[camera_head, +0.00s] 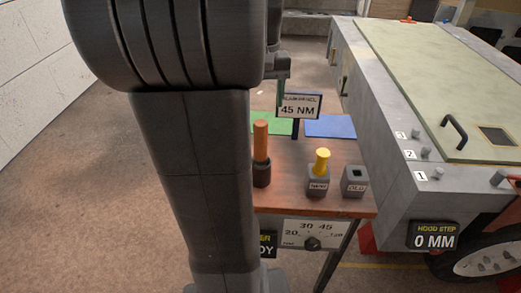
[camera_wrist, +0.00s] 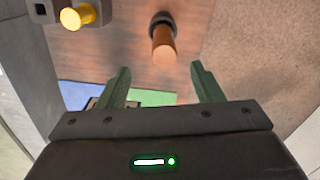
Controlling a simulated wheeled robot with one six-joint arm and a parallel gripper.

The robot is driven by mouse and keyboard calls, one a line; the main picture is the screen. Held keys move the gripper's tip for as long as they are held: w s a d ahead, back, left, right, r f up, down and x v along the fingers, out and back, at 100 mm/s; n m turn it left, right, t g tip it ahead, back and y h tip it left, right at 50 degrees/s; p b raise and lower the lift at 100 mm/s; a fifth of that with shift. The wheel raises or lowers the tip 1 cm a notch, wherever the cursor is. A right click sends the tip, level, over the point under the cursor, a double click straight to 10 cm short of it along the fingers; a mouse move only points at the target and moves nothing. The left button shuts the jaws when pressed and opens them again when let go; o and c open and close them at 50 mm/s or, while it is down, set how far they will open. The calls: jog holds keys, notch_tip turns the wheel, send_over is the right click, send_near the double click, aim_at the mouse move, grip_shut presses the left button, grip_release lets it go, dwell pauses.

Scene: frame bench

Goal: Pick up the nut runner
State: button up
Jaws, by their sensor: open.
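The nut runner, seemingly the tool with an orange handle and dark round base (camera_head: 261,142), stands upright on the brown bench top (camera_head: 288,190). In the wrist view the nut runner (camera_wrist: 163,42) lies beyond my fingertips, roughly in line with the gap between them. My gripper (camera_wrist: 162,78) has its two green fingers spread, with nothing between them. In the head view my gripper (camera_head: 281,88) is above the far part of the bench, mostly hidden behind my arm. The nut runner is apart from both fingers.
A grey block with a yellow knobbed piece (camera_head: 321,162) and a grey block with a square hole (camera_head: 354,180) stand to the right. A sign reading 45 NM (camera_head: 299,106) stands behind, near green (camera_head: 268,123) and blue (camera_head: 330,126) mats. A grey vehicle frame (camera_head: 385,130) borders the right.

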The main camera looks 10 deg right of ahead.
notch_tip(320, 180, down, 10)
jog(key=shift+w+a+f, duration=0.25)
jog(key=shift+w, duration=0.1)
jog(key=shift+c, duration=0.4)
jog(key=c, duration=1.1)
